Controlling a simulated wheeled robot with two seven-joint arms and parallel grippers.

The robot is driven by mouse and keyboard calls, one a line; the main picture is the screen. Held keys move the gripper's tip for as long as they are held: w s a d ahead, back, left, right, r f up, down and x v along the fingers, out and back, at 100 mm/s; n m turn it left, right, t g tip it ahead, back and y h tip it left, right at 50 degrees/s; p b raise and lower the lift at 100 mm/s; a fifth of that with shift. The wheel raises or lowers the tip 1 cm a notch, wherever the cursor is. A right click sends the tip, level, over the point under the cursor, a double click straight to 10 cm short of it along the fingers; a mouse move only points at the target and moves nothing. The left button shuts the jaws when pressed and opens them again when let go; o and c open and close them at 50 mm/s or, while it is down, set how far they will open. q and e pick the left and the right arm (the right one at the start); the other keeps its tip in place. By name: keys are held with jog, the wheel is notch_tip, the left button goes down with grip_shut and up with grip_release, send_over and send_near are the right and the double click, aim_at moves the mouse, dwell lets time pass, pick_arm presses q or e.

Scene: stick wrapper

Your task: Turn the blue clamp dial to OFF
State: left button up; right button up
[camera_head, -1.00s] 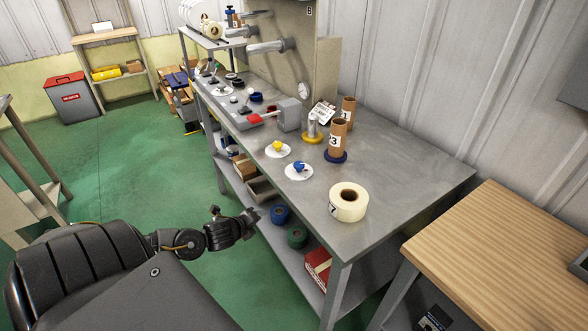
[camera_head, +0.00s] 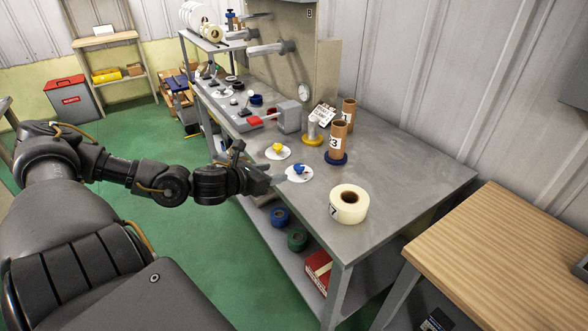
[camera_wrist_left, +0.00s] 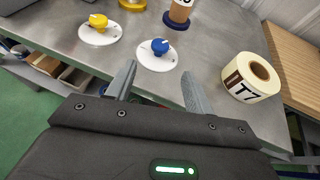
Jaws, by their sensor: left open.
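The blue clamp dial (camera_head: 300,169) is a small blue knob on a round white plate (camera_head: 299,178) near the front edge of the grey metal bench. In the left wrist view the blue dial (camera_wrist_left: 160,46) sits ahead of my gripper, roughly between the lines of its fingers. The markings on its plate are too small to read. My left gripper (camera_head: 283,174) is open and empty, just left of the dial's plate, apart from the knob. Its two fingers show in the left wrist view (camera_wrist_left: 160,90). My right gripper is out of view.
A yellow dial (camera_head: 278,147) on a similar white plate is left of the blue one. A cream tape roll (camera_head: 349,204) stands to the right. Cardboard tubes (camera_head: 339,135) and a grey machine with a red lever (camera_head: 288,115) are behind.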

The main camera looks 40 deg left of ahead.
aim_at(297, 167)
pick_arm(q)
jog(key=x, duration=0.9)
jog(key=shift+w, duration=0.1)
jog(key=shift+w+f, duration=0.3)
jog(key=shift+w, duration=0.2)
jog(key=shift+c, duration=0.3)
